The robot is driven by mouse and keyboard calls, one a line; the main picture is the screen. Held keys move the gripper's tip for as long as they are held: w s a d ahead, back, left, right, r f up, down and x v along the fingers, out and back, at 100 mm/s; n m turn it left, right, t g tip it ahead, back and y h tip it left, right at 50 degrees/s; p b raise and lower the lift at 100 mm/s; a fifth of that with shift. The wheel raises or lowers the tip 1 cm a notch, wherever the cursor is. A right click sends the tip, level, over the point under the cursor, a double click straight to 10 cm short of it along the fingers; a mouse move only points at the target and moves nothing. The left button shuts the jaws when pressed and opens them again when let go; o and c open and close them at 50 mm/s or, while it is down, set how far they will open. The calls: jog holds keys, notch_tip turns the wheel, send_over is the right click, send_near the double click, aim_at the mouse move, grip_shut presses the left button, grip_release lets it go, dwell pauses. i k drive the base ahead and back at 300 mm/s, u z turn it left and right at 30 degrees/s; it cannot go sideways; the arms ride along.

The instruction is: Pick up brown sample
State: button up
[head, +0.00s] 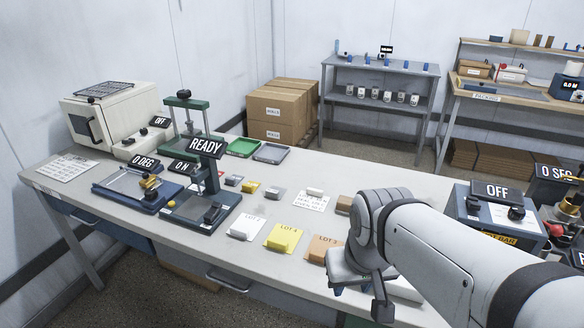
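An orange-tan lot card (325,242) lies near the table's front edge, with a small brown block (318,254) on it. A second brown block (344,203) sits farther back, partly hidden by my arm. A yellow block (282,240) on a yellow card and a white block (240,232) on a white card lie to the left. My gripper (338,289) points down at the right of the orange card, close to its block in the picture. Its fingers are mostly hidden, so I cannot tell whether they are open or touch anything.
A press marked READY (205,178) and other devices stand at the left. A device marked OFF (497,215) stands at the right. Several small samples and a printed white sheet (311,202) lie mid-table.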

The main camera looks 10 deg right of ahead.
aim_at(316, 253)
jog(key=u, duration=1.05)
jog(key=k, duration=1.55)
jog(key=z, duration=0.4)
jog(key=i, duration=1)
jog(key=z, duration=0.1)
